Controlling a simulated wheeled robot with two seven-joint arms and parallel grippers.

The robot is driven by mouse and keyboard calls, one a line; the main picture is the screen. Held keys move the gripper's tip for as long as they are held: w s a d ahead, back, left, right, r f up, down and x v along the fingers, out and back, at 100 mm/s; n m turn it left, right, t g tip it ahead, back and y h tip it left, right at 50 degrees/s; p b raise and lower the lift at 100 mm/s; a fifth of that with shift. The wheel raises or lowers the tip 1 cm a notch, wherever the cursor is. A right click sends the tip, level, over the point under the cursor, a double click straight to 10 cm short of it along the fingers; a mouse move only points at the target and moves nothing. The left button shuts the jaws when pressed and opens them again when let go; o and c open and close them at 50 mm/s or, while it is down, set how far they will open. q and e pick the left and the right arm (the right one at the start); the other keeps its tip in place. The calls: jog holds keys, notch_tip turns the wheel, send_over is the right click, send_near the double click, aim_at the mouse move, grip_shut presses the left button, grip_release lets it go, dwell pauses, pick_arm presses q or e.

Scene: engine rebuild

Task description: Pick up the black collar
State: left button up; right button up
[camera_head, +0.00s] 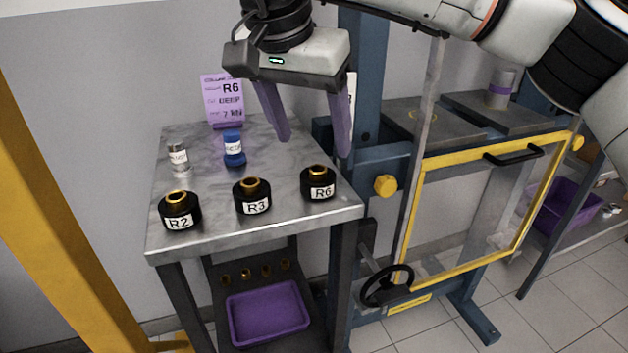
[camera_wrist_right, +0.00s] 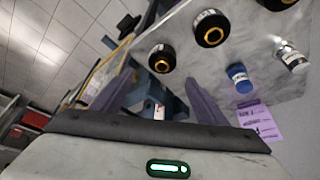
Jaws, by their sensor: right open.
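Three black collars with brass-coloured centres stand in a row along the front of the marble-topped table: one labelled R2 (camera_head: 180,212), one labelled R3 (camera_head: 253,197) and one labelled R6 (camera_head: 318,184). In the right wrist view the collar nearest my fingers (camera_wrist_right: 162,60) appears to be R6, with the other two beyond it. My right gripper (camera_head: 314,147) is open and empty, fingers pointing down, above and behind the R6 collar. It does not touch any collar. My left gripper is not in view.
A blue bottle (camera_head: 234,150), a small clear vial (camera_head: 179,157) and a purple card (camera_head: 222,99) reading R6 stand behind the collars. A blue press frame with a yellow-edged guard (camera_head: 412,230) stands right of the table. A purple tray (camera_head: 268,312) sits on the lower shelf.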

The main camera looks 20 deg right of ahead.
aim_at(317, 169)
jog(key=x, duration=0.3)
jog(key=shift+f, duration=0.4)
jog(key=b+x, duration=0.1)
jog(key=x, duration=0.4)
jog(key=shift+w+a+f, duration=0.1)
jog(key=shift+w+f, duration=0.05)
jog(key=shift+f, duration=0.2)
jog(key=shift+r, duration=0.1)
jog(key=c, duration=1.5)
